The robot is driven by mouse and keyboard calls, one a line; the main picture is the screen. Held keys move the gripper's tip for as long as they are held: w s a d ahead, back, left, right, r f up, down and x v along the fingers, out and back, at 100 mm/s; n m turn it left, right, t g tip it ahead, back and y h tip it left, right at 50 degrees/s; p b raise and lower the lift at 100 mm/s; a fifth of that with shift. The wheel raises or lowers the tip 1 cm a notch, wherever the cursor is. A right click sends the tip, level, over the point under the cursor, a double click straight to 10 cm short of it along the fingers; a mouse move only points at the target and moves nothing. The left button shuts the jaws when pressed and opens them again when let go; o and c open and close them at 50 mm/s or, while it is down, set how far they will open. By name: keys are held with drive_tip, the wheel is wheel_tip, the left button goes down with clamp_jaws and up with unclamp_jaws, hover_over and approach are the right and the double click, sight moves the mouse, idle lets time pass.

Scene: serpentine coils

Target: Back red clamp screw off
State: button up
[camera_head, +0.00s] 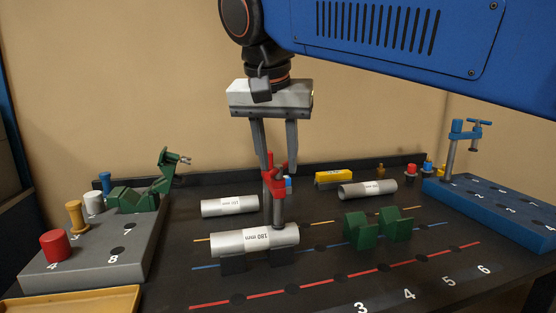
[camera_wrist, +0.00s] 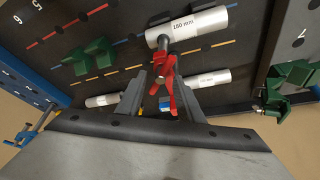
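The red clamp (camera_head: 272,181) sits on a grey upright post beside the silver 180 mm cylinder (camera_head: 230,244). Its post foot overlaps the cylinder in the picture, and I cannot tell whether it presses on it. My gripper (camera_head: 279,163) hangs just above the clamp with its fingers apart, pointing down. In the wrist view the red clamp (camera_wrist: 165,66) shows between the two open fingers (camera_wrist: 160,84), with a gap at each side near the tips. Contact with the screw handle cannot be made out. The 180 mm cylinder (camera_wrist: 205,24) rests on dark blocks.
Two more silver cylinders (camera_head: 230,206) (camera_head: 368,190) lie behind. Green V-blocks (camera_head: 362,229) stand to the right. A blue clamp (camera_head: 455,140) stands on a blue board at right. A grey board (camera_head: 95,262) at left carries pegs and a green clamp (camera_head: 150,190).

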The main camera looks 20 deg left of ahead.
drive_tip(key=shift+w+f, duration=0.1)
drive_tip(key=shift+f, duration=0.25)
drive_tip(key=shift+c, duration=0.4)
clamp_jaws()
